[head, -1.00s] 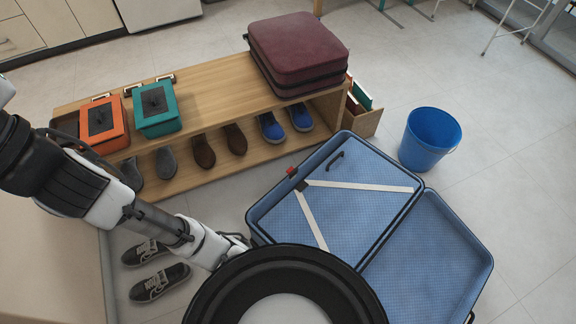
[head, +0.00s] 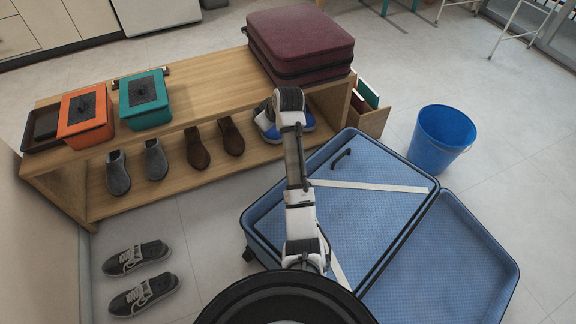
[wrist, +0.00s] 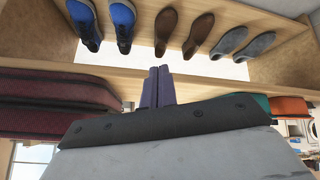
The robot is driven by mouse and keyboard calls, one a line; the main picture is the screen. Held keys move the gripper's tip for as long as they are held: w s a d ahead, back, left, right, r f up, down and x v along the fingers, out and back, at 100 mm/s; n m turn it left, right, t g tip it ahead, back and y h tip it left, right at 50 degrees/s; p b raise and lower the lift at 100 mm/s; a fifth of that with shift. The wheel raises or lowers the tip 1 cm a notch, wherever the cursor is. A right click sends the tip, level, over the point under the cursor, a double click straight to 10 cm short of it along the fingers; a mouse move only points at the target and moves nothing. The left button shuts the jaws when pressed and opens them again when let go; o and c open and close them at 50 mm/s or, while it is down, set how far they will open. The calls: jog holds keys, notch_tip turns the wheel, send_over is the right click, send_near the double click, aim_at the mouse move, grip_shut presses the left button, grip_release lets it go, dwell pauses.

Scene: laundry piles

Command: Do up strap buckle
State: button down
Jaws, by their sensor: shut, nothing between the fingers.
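The open blue suitcase (head: 262,215) lies on the floor right of centre in the head view. Two pale straps cross its left half. One strap (head: 375,186) runs to the right edge; the other strap (head: 338,272) runs down beside my arm. The junction where the straps meet, with its buckle, is hidden behind my arm. In the wrist view my gripper (wrist: 157,86) shows two dark purple fingers, pressed together and empty. It faces the shoe bench, not the suitcase. In the head view my fingers are hidden behind my wrist, near the blue shoes.
A wooden bench (head: 205,85) holds a maroon suitcase (head: 300,40), an orange box (head: 85,118) and a teal box (head: 145,100). Several shoes sit on its lower shelf. A blue bucket (head: 440,138) stands right of the suitcase. Black sneakers (head: 137,257) lie on the floor at left.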

jog(key=s+d+f+g, duration=0.2)
jog(key=s+d+f, duration=0.1)
jog(key=d+f, duration=0.3)
jog(key=shift+s+d+f+g+b, duration=0.2)
jog(key=shift+d+f+g+b, duration=0.1)
jog(key=shift+f+g+b, duration=0.2)
jog(key=shift+m, duration=0.3)
notch_tip(320, 180, down, 10)
jog(key=b, duration=0.3)
jog(key=shift+r, duration=0.25)
jog(key=shift+w+b, duration=0.15)
jog(key=shift+b, duration=0.15)
